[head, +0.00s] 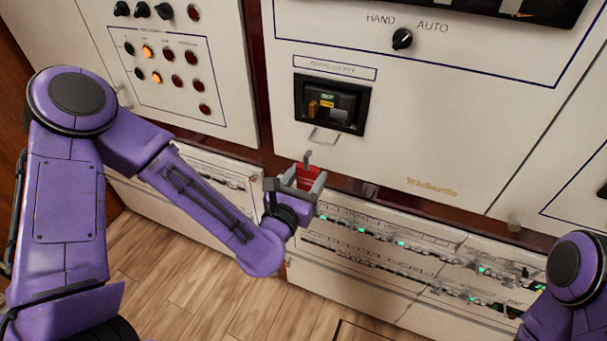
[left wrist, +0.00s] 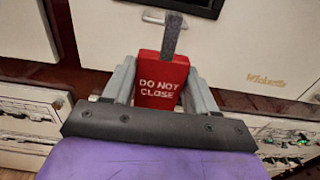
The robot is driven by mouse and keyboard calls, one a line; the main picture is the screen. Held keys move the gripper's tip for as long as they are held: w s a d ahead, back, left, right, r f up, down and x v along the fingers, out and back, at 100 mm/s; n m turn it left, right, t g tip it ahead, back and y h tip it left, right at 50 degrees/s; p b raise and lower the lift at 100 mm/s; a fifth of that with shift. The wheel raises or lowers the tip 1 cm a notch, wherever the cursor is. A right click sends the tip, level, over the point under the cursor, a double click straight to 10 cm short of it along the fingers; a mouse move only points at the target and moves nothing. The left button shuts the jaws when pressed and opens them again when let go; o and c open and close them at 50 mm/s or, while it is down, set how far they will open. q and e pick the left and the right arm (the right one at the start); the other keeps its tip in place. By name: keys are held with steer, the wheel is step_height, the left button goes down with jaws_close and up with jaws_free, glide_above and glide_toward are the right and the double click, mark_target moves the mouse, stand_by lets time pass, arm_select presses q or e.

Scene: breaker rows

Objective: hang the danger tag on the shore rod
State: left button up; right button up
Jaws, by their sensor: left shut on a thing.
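The red danger tag (head: 308,175) is in my left gripper (head: 297,184), which is shut on it. In the left wrist view the tag (left wrist: 161,82) reads "DO NOT CLOSE" and stands upright between the fingers (left wrist: 160,90). A grey strap or hook (left wrist: 172,35) rises from its top. The shore rod (head: 323,137), a thin pale loop, sticks out below the breaker recess (head: 332,103). In the head view the tag is just below and slightly left of the rod, with a gap between them. My right gripper is out of view.
The white cabinet (head: 430,130) fills the back, with a HAND/AUTO knob (head: 402,38) at upper right. A panel of lamps (head: 170,65) is at left. Breaker rows (head: 400,255) with green lights lie below. Wooden floor (head: 180,280) is open at the bottom.

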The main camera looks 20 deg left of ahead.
arm_select(q)
steer(key=shift+w+d+f, duration=0.1)
steer(key=shift+w+f, duration=0.1)
steer(key=shift+w, duration=1.05)
steer(key=shift+w+f, duration=0.2)
steer(key=shift+w, duration=1.05)
steer(key=shift+w+d+f, duration=0.1)
steer(key=shift+w+f, duration=0.1)
steer(key=shift+w, duration=1.05)
steer(key=o, duration=1.1)
steer(key=shift+o, duration=0.2)
